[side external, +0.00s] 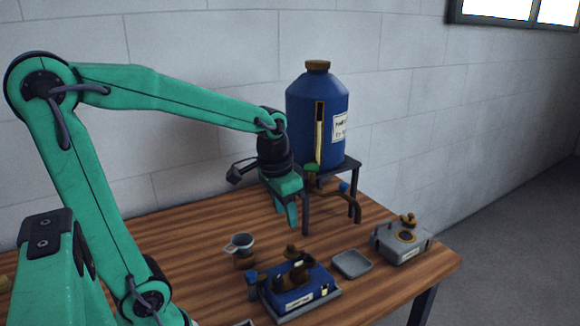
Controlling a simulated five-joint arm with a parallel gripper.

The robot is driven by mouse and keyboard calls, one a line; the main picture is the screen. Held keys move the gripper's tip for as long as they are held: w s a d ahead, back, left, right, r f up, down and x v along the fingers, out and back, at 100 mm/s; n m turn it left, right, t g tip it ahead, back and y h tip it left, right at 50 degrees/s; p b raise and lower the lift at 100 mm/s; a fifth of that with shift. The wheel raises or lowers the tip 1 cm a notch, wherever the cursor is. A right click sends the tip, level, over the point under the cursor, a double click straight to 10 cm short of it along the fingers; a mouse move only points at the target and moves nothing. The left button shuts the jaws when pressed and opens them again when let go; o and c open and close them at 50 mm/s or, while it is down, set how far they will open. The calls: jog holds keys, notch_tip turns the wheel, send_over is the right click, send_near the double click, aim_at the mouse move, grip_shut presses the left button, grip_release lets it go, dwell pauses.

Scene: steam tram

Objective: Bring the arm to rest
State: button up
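My green arm reaches in from the left and is bent over the table. My gripper (289,215) points down above the wooden table (190,262), just left of the dark stand (306,208) that carries the blue tank. It is apart from the small cup and the blue device in front of it. I see nothing held in it. Its green fingers overlap in this view, so I cannot tell whether they are open or shut.
A blue tank (300,115) with a brass cap stands at the back. A grey cup (240,243), a blue device (303,297) with brass parts, a grey tray (352,264) and a grey box (402,245) stand toward the front right. Bare wood shows left of the cup.

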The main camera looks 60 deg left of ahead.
jog(key=s+d+r+t, duration=0.3)
jog(key=s+d, duration=0.2)
jog(key=s, duration=0.3)
jog(key=shift+s+d+r, duration=0.2)
jog(key=shift+s+r, duration=0.05)
jog(key=shift+s, duration=0.05)
